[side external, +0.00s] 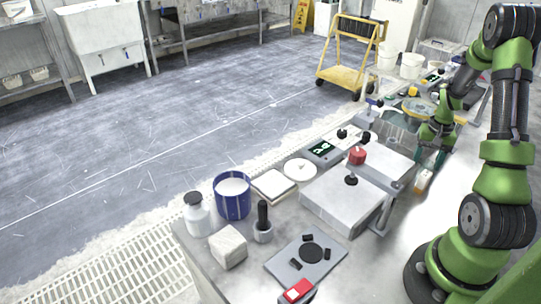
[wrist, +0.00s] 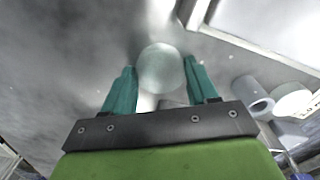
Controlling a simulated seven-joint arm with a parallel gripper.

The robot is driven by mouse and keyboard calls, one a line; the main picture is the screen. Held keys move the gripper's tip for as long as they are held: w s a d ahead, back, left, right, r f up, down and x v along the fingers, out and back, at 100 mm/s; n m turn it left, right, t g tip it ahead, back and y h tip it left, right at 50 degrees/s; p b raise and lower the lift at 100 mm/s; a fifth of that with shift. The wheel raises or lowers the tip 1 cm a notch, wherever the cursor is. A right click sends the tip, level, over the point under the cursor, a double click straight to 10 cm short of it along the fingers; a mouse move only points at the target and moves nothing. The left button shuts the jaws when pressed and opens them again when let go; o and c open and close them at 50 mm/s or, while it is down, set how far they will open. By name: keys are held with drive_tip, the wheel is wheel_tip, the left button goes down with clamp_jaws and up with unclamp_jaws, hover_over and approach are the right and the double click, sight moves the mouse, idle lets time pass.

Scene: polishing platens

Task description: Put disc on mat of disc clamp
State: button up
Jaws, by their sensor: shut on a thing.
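A pale, translucent round disc (wrist: 162,70) sits between the two teal fingers of my gripper (wrist: 159,67) in the wrist view. The fingers are shut on its sides. In the side view my gripper (side external: 430,159) points down over the right part of the bench; the disc cannot be made out there. The disc clamp (side external: 280,264) is a grey plate near the front of the bench, with a black round mat (side external: 311,252), small black jaws around it and a red part at its front edge. The mat looks bare. My gripper is well behind and right of it.
Grey boxes with a black knob (side external: 351,180) and a red knob (side external: 357,156) stand between my gripper and the clamp. A blue tub (side external: 232,205), a white bottle (side external: 197,219), a white block (side external: 229,247) and a black-handled tool (side external: 263,219) stand left of the clamp.

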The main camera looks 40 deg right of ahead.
drive_tip(key=shift+f, duration=0.15)
drive_tip(key=o, duration=1.2)
